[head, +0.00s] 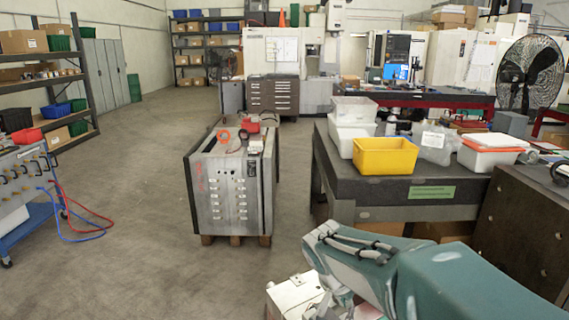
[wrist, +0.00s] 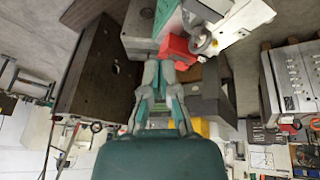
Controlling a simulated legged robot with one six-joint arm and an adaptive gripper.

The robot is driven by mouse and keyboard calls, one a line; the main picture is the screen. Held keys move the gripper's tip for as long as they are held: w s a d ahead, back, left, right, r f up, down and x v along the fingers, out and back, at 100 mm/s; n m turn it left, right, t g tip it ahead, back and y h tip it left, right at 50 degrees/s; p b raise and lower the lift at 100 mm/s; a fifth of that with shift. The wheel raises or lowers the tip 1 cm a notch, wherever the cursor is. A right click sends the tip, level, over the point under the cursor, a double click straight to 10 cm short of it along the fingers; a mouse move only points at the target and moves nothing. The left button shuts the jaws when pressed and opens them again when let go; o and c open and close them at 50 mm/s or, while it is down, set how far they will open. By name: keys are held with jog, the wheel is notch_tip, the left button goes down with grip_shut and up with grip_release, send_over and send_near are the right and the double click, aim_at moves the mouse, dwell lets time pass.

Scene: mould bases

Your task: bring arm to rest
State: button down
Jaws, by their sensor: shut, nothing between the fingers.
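My gripper (wrist: 159,72) shows in the wrist view, its two grey and teal fingers reaching up from the dark green wrist housing. The fingertips are close together with nothing held between them.
A metal mould base (head: 229,190) stands on a pallet left of the arm. A workbench (head: 430,205) with a yellow bin (head: 386,156) is at right, beside a dark block (head: 525,235). A blue cart (head: 30,215) trails hoses at left. The floor (head: 135,200) between is clear.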

jog(key=s+d+r+n+t+y, duration=0.1)
jog(key=s+r+n, duration=0.1)
jog(key=s, duration=0.7)
jog(key=s+d+r+n+t+y, duration=0.1)
jog(key=s+d+r+n+y, duration=0.1)
jog(key=s, duration=0.8)
jog(key=shift+s+r+n+t, duration=0.15)
jog(key=shift+r+n+t, duration=0.25)
jog(key=shift+r+n, duration=0.55)
jog(key=shift+f, duration=0.2)
